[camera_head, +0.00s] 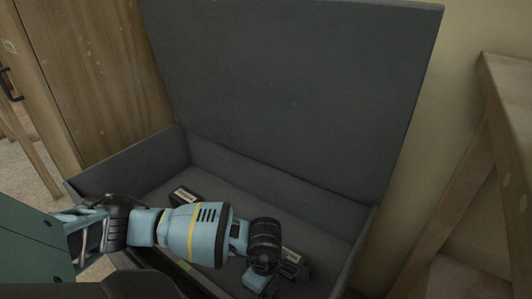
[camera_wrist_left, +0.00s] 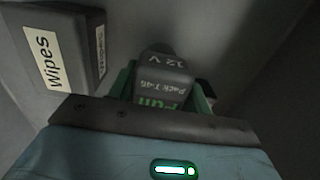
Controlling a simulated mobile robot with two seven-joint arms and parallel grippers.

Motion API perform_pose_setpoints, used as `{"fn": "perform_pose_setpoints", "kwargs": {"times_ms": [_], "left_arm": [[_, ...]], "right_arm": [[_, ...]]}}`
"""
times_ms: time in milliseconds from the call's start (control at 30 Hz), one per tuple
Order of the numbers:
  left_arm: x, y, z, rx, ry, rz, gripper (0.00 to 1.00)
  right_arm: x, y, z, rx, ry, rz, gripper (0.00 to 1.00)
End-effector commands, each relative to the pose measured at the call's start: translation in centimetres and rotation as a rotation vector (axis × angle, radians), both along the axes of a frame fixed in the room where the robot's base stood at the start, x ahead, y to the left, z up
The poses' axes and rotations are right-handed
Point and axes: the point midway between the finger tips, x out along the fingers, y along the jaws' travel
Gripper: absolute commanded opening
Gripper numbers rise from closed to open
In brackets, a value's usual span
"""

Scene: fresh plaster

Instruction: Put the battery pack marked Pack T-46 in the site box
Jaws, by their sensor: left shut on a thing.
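The battery pack (camera_wrist_left: 168,66) is dark grey, printed "12 V" and "Pack T-46", and appears upside down in the left wrist view. My left gripper (camera_wrist_left: 164,92) is shut on it, with a green finger on each side. The site box (camera_head: 122,168) is a large dark grey box with its lid (camera_head: 290,80) standing open. In the head view my left arm reaches over the box, and its gripper (camera_head: 258,282) is low inside the walls. The pack is not clearly visible there. I cannot tell whether it touches the box floor. My right gripper is not in view.
A dark box labelled "wipes" (camera_wrist_left: 65,50) lies close beside the held pack. In the head view a dark labelled box (camera_head: 184,196) lies inside near the back left, and another dark labelled item (camera_head: 294,262) is beside my gripper. A wooden trestle (camera_head: 480,150) stands right.

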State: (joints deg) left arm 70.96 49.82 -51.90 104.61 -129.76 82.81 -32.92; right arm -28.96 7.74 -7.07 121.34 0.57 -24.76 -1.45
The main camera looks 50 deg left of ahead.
Motion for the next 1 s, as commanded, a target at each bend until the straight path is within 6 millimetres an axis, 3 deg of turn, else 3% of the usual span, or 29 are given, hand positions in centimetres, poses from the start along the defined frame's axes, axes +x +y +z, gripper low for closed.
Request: {"fn": "perform_pose_setpoints", "kwargs": {"times_ms": [233, 267, 433, 767, 1000], "left_arm": [[0.0, 0.0, -0.3, 0.0, -0.001, 0.0, 0.17], [0.0, 0.0, -0.4, 0.0, 0.0, 0.0, 0.5], [0.0, 0.0, -0.3, 0.0, 0.0, 0.0, 0.71], [0.0, 0.0, 0.1, 0.0, -0.001, 0.0, 0.71], [0.1, 0.1, 3.6, 0.001, -0.004, 0.0, 0.71]], "right_arm": [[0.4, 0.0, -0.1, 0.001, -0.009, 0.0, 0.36], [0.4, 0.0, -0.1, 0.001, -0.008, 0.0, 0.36], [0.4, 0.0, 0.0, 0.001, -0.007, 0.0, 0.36], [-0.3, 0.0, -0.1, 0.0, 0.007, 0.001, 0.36], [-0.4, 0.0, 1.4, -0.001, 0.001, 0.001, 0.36]]}}
